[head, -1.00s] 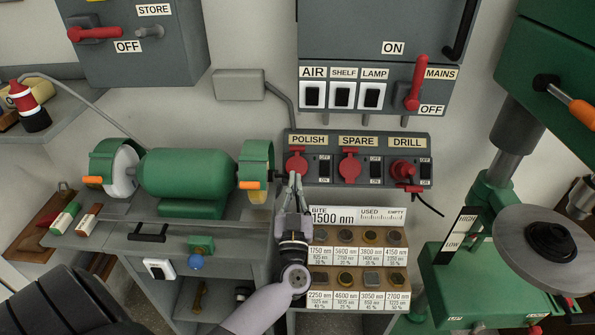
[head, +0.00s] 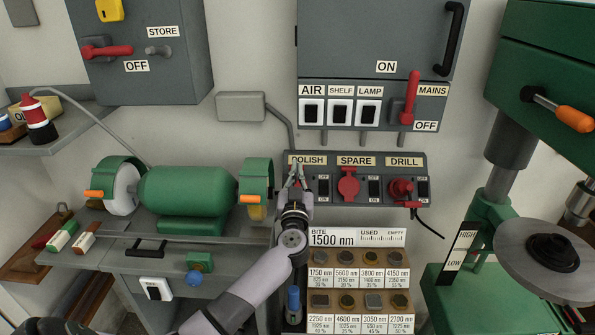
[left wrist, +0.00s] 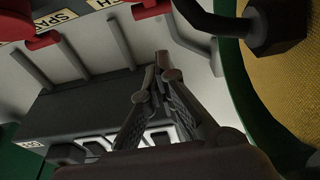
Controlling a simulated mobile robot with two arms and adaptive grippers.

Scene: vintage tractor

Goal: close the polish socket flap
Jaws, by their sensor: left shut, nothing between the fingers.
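The polish socket is the leftmost one on the grey socket strip (head: 330,193), under the POLISH label (head: 308,160). My left gripper (head: 298,168) is shut and empty, in front of this socket, its tips just below the label. The gripper hides most of the socket and its red flap, so I cannot tell the flap's angle or whether the fingers touch it. In the left wrist view the shut fingers (left wrist: 158,72) point up, towards a red piece (left wrist: 150,8) cut off by the top edge. My right gripper is not in view.
The red spare flap (head: 348,184) and the drill socket with its red plug (head: 401,188) are to the right. The green bench grinder (head: 188,187) stands close on the left. The bite rack (head: 360,238) is below, the mains box (head: 372,105) above.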

